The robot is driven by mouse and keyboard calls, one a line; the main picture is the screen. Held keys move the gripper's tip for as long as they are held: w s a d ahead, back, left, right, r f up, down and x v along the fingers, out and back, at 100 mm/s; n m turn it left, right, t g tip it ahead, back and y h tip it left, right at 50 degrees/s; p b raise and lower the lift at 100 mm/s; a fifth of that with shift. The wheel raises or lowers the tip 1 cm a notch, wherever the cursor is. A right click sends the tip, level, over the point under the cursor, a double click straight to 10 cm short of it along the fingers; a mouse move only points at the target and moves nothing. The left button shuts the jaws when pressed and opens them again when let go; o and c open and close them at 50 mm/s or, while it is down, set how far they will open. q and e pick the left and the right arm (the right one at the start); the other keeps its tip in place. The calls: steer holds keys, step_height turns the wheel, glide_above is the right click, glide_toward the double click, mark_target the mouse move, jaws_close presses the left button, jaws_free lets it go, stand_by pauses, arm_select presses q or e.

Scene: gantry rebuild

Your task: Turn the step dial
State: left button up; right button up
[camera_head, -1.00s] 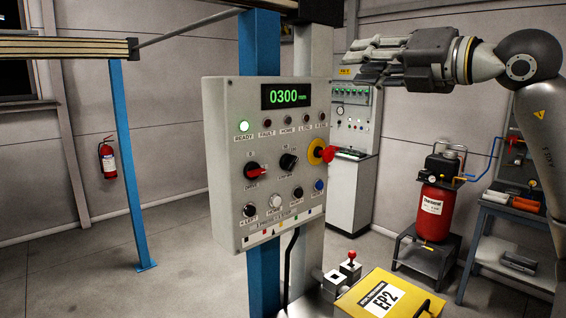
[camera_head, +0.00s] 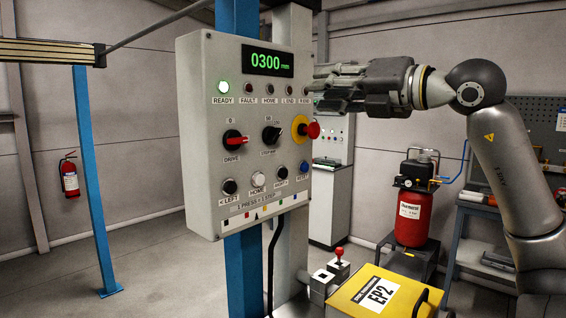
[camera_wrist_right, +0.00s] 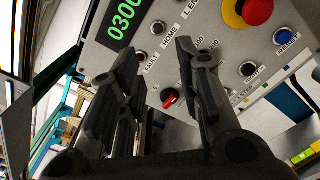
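The step dial (camera_head: 271,134) is a black knob on the grey control panel (camera_head: 208,192), right of the red-handled drive dial (camera_head: 235,141) and left of the red emergency button on its yellow base. The drive dial shows there between the fingers (camera_wrist_right: 169,98); the step dial seems mostly hidden by the right finger. My left gripper is not in view.
The emergency button (camera_head: 312,130) sticks out near the panel's right edge, below my right gripper. A yellow box (camera_head: 350,296) marked EP2 and a red-topped lever (camera_head: 339,254) stand below.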

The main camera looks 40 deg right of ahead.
steer(key=b, duration=0.7)
glide_toward(279, 135)
steer(key=w+p, duration=0.1)
steer(key=w, duration=0.1)
steer(key=w+p, duration=0.1)
steer(key=w, duration=0.1)
steer(key=w+p, duration=0.1)
steer(key=w, duration=0.2)
steer(key=shift+a+r, duration=0.15)
steer(key=shift+a, duration=0.2)
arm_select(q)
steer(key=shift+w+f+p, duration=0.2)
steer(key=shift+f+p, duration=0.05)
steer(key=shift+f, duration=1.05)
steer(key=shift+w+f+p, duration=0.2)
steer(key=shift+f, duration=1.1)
arm_select(e)
steer(key=shift+w, duration=0.75)
jaws_close()
